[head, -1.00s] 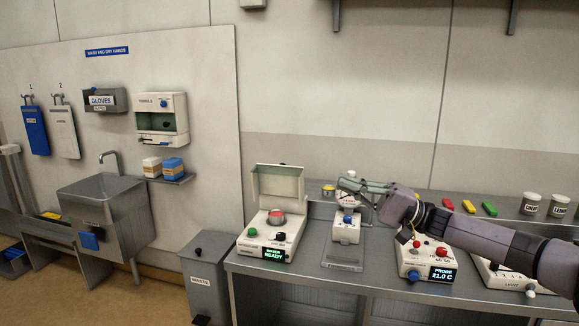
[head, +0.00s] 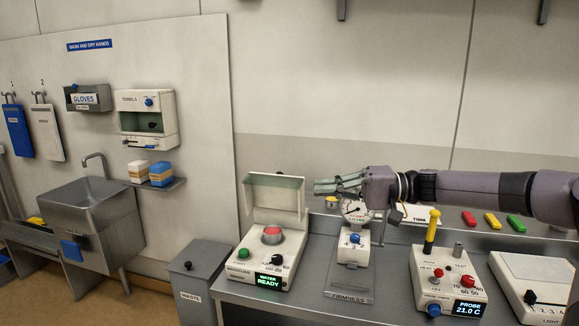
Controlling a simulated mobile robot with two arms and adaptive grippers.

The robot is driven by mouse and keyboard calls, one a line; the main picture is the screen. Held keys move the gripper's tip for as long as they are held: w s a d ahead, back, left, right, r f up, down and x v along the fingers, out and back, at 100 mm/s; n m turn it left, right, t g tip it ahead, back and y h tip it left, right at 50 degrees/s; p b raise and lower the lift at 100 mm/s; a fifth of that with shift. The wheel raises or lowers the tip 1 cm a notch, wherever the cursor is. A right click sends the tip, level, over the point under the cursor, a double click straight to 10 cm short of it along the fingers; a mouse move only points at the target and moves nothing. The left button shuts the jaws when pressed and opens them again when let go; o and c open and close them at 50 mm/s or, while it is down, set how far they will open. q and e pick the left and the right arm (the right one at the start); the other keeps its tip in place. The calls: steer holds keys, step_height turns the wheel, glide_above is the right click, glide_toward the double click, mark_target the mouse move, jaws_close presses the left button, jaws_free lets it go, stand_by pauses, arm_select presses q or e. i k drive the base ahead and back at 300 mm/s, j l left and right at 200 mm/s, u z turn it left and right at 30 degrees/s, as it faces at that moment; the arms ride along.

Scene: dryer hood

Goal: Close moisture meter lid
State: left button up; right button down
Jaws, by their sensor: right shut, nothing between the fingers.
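The moisture meter (head: 262,258) is a cream box on the left end of the bench, with a green display reading READY, a green knob, a black knob and a round red-topped part in a metal ring. Its lid (head: 275,198) stands open, upright at the back of the box. My right gripper (head: 318,187) is shut and empty, pointing left, just right of the lid's right edge in the picture. I cannot tell whether they touch. My left gripper is not in view.
The firmness tester (head: 354,247) with its dial stands right of the meter, below my right gripper. A probe unit (head: 448,283) with a yellow-handled probe is further right. A waste bin (head: 203,285) stands left of the bench. The wall is behind.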

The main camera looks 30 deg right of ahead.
mark_target(277, 191)
steer(key=i+l, duration=1.15)
steer(key=l, duration=0.15)
